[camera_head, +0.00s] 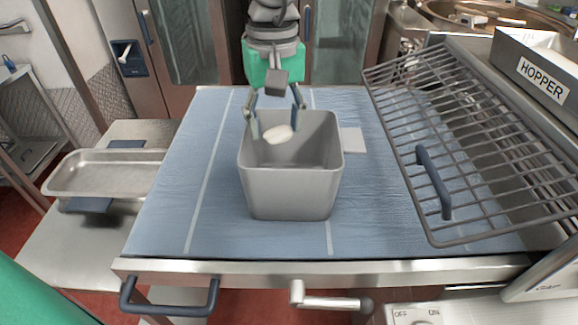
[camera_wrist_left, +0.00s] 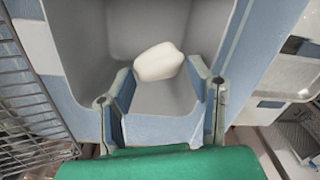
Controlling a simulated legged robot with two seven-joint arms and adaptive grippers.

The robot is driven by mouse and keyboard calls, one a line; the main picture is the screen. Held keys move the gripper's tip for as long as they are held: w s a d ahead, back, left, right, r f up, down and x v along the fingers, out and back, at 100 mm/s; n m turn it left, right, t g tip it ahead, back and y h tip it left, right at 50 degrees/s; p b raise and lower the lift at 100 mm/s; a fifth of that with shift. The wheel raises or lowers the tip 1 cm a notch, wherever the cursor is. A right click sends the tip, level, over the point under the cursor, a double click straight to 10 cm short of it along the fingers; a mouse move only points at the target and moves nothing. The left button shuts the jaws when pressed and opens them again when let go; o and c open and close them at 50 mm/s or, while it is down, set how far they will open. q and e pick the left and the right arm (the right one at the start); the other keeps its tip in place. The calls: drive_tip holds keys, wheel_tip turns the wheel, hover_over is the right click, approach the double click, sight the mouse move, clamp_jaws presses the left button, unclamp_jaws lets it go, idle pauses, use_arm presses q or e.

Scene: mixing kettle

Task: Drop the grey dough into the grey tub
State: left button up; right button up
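The grey tub (camera_head: 290,190) stands upright on the blue-covered table, open at the top. The dough, a pale off-white lump (camera_head: 279,134), is at the tub's mouth in the head view. In the left wrist view the dough (camera_wrist_left: 158,62) shows against the tub's grey inside (camera_wrist_left: 85,40), just beyond my fingertips. My left gripper (camera_head: 275,128) is over the tub, pointing down, with its fingers spread. In the wrist view a gap shows between the dough and one finger. I cannot tell whether the dough touches the tub. My right gripper is not in view.
A wire rack (camera_head: 470,140) with a blue handle covers the table's right side, beside the hopper (camera_head: 540,75). A metal tray (camera_head: 105,174) is at the left. A pale flat piece (camera_head: 352,140) lies right of the tub. The blue table surface (camera_head: 170,215) is clear at the left.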

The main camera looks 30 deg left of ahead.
use_arm(q)
drive_tip(key=shift+o, duration=0.8)
drive_tip(key=shift+w+d, duration=0.15)
drive_tip(key=shift+d, duration=0.2)
drive_tip(key=shift+r, duration=0.25)
wheel_tip(320, 180, up, 11)
drive_tip(key=shift+r, duration=0.2)
drive_tip(key=shift+w, duration=0.1)
